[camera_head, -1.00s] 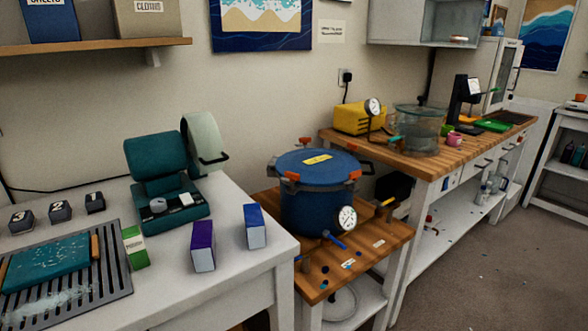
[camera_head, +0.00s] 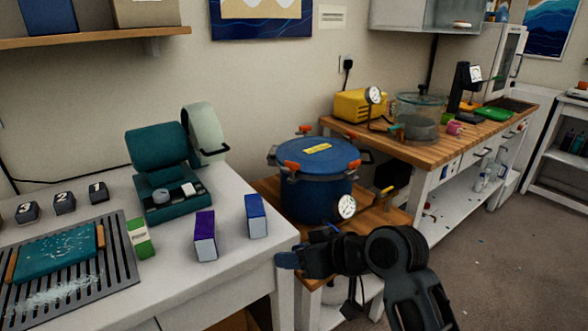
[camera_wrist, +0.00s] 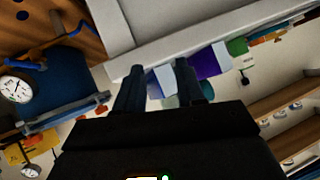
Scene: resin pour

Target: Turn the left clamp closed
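The blue pressure pot (camera_head: 315,195) stands on the low wooden bench, with orange clamps around its lid rim. The left front clamp (camera_head: 292,165) and the right front clamp (camera_head: 354,164) show in the head view; whether either is closed is too small to tell. My gripper (camera_head: 287,259) is in front of and below the pot, pointing left, near the white table's corner. In the wrist view my gripper (camera_wrist: 156,75) has its fingers apart with nothing between them. The pot (camera_wrist: 60,80) lies left of the fingers there, apart from them.
A pressure gauge (camera_head: 346,206) and a yellow-handled valve (camera_head: 385,191) are at the pot's front right. The white table (camera_head: 190,285) on the left holds a purple box (camera_head: 204,235), a blue box (camera_head: 256,216) and a teal device (camera_head: 165,175). A blue valve handle (camera_wrist: 65,32) shows in the wrist view.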

